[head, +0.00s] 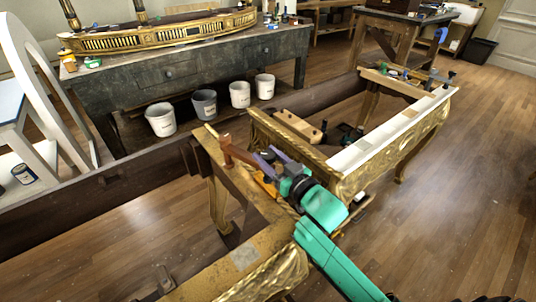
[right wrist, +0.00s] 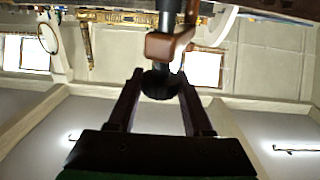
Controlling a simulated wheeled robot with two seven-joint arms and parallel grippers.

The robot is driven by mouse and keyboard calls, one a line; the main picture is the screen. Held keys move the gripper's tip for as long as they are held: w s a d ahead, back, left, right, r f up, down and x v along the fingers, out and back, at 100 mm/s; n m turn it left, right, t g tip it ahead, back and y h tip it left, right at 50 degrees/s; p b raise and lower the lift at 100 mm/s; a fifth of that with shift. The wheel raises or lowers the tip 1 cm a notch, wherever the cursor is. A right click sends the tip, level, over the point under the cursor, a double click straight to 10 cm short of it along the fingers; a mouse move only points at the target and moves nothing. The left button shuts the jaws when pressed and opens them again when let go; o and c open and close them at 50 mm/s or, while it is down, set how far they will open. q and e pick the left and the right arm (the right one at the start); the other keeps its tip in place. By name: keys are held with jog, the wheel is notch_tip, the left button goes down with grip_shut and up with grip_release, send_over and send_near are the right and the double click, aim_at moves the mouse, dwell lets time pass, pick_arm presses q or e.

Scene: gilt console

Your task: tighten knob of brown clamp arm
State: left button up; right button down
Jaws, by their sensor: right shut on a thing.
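The brown clamp arm (head: 227,150) stands at the near end of the gilt console frame (head: 262,268), just left of my right gripper (head: 267,155) in the head view. In the right wrist view the brown clamp arm (right wrist: 168,46) is above, around a dark upright rod. A round black knob (right wrist: 160,86) sits below it, between the fingertips of my right gripper (right wrist: 160,76), which is shut on it. I cannot make out the knob in the head view. My left gripper is not in view.
A pale wooden bar clamp (head: 298,125) lies inside the frame, with dark small tools nearby. A dark bench (head: 175,72) with white and grey buckets (head: 161,120) stands behind. A white chair (head: 40,90) is at left. Open floor (head: 460,200) lies at right.

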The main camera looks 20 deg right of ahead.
jog(key=shift+r+m+h, duration=0.1)
jog(key=shift+m+h, duration=0.5)
jog(key=shift+h, duration=0.3)
jog(key=shift+r+t, duration=0.15)
jog(key=shift+t, duration=0.15)
jog(key=shift+c, duration=1.5)
grip_release()
jog(key=shift+s+f, duration=0.2)
jog(key=shift+s, duration=0.05)
jog(key=v, duration=1.4)
jog(key=shift+r+b, duration=0.2)
jog(key=shift+b, duration=0.25)
